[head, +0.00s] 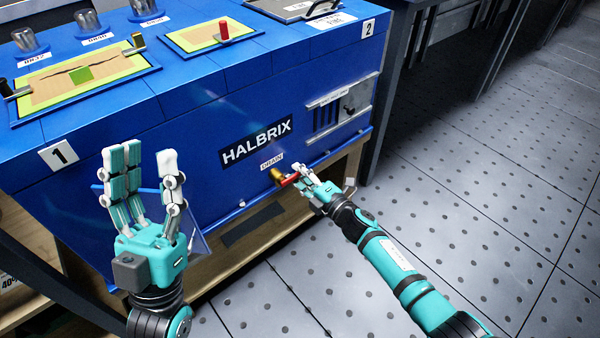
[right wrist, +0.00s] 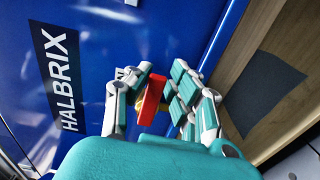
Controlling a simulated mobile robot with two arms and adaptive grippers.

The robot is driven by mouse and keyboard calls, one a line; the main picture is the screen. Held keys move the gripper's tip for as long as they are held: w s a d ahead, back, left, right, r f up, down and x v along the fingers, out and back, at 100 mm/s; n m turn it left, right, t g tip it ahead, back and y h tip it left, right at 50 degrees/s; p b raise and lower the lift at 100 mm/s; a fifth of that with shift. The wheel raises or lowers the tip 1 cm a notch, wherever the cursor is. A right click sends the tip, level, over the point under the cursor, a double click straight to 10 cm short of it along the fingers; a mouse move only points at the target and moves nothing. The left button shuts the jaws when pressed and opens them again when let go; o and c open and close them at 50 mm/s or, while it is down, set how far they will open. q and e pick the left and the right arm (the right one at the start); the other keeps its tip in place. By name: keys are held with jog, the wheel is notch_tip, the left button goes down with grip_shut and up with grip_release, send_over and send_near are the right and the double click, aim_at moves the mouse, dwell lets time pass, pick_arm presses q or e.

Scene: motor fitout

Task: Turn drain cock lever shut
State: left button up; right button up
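The drain cock has a red lever (head: 289,180) on a brass body (head: 277,175), low on the front of the blue motor housing under the label DRAIN (head: 271,161). My right gripper (head: 304,181) is at the lever, its fingers bent inward. In the right wrist view the red lever (right wrist: 151,100) stands between the fingers of the right gripper (right wrist: 162,80). The gaps there are very small, and I cannot tell whether both sides touch it. My left gripper (head: 148,175) is open and empty, fingers up, in front of the housing.
The blue housing carries a HALBRIX plate (head: 256,141), a louvred vent panel (head: 338,110) and framed gasket trays (head: 80,82) on top. A wooden shelf (head: 240,262) lies beneath it. The dotted floor (head: 480,200) at right is clear.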

jog(key=o, duration=0.3)
jog(key=v, duration=1.2)
dwell(0.3)
